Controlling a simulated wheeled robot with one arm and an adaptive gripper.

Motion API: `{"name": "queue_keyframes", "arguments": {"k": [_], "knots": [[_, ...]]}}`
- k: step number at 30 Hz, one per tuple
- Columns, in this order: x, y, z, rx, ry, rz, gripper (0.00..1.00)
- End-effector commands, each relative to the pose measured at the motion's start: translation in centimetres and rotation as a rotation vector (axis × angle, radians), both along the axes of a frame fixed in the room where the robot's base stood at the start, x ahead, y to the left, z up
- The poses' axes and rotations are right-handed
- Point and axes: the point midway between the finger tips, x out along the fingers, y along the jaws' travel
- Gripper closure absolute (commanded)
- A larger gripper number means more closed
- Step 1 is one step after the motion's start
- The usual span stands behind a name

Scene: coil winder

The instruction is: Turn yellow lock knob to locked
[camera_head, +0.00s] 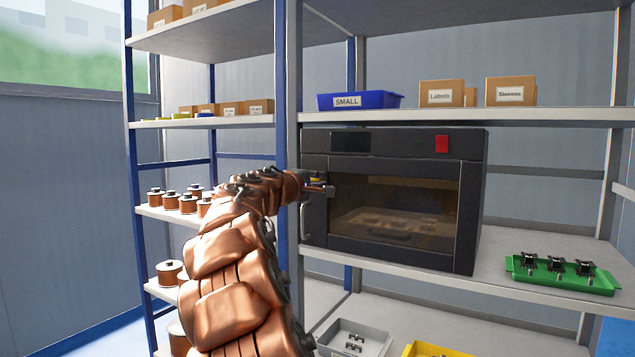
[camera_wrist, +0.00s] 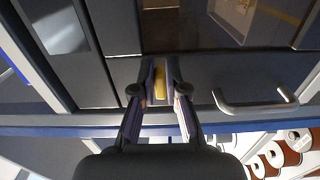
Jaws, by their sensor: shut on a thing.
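The yellow lock knob (camera_wrist: 159,84) is in the wrist view, on the dark front of the oven-like cabinet (camera_head: 395,142). My gripper (camera_wrist: 159,93) has its two fingers on either side of the knob and is shut on it. The fingers hide part of the knob, and I cannot tell whether it stands at locked. In the head view my gripper (camera_head: 320,188) is at the cabinet's left front, just above the door handle (camera_head: 306,222). The handle also shows at the right in the wrist view (camera_wrist: 252,106). The windowed door (camera_head: 392,210) looks closed.
A blue shelf post (camera_head: 281,120) stands close left of my gripper. A blue "SMALL" bin (camera_head: 360,101) and boxes stand above. A green tray (camera_head: 563,274) with small black parts is at right. Copper spools (camera_head: 186,203) fill the left shelves.

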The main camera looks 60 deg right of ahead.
Motion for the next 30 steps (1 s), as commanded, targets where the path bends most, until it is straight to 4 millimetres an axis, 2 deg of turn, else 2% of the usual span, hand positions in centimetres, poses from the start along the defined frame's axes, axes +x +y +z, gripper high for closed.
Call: {"name": "queue_keyframes", "arguments": {"k": [1,8,20,26,30], "knots": [[0.0,0.0,0.0,0.0,-0.001,0.0,0.87],[0.0,0.0,0.0,0.0,0.0,0.0,0.63],[0.0,0.4,0.0,0.0,0.002,0.0,0.62],[0.0,2.5,0.0,-0.001,0.005,0.001,0.62],[-0.2,4.6,0.2,-0.002,0.001,0.001,0.62]]}}
